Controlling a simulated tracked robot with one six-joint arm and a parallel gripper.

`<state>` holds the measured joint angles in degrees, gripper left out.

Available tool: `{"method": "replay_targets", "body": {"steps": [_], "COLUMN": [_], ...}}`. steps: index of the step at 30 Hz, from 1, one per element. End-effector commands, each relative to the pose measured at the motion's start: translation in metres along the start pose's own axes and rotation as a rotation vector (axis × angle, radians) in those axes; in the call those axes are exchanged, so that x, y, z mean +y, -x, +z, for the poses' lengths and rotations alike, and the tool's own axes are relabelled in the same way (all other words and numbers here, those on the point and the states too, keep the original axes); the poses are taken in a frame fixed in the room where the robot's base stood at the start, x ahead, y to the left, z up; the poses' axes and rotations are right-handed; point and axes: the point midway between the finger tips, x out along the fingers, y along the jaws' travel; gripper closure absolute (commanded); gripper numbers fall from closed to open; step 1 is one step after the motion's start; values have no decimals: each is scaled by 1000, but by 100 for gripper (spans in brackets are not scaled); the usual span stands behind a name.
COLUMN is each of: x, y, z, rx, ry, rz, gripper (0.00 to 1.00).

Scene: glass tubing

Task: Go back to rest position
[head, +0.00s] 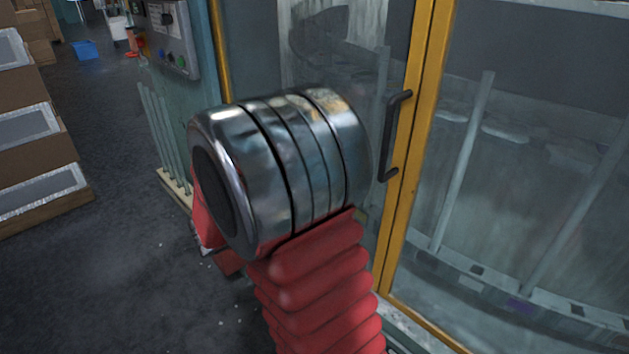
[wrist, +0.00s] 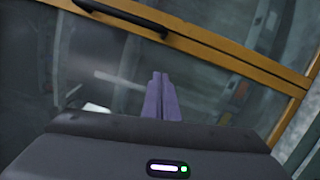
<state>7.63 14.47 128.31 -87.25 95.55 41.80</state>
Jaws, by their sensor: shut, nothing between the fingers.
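My gripper shows in the wrist view as two purple fingers (wrist: 161,98) pressed together, with nothing between them. Its tips point toward the glass door panel and the yellow door frame (wrist: 240,58), below the black handle (wrist: 122,16); I cannot tell whether they touch anything. In the head view my arm, with a large metal joint and a red ribbed sleeve, fills the middle and hides the gripper. The same handle (head: 391,135) stands on the yellow frame (head: 408,150), just right of my arm.
A glass-walled cabinet (head: 530,130) fills the right side, with pale rods inside. A control box (head: 170,35) and upright rods (head: 165,135) are at the left of it. Stacked boxes (head: 35,150) line the left edge. A blue bin (head: 85,49) stands far back. The dark floor (head: 110,250) between is mostly clear.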

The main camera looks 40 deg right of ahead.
Motion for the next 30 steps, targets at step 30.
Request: {"method": "replay_targets", "body": {"steps": [30], "x": [-130], "y": [62], "z": [61], "rx": [57], "ry": [264], "rz": [-726], "gripper": [100]}}
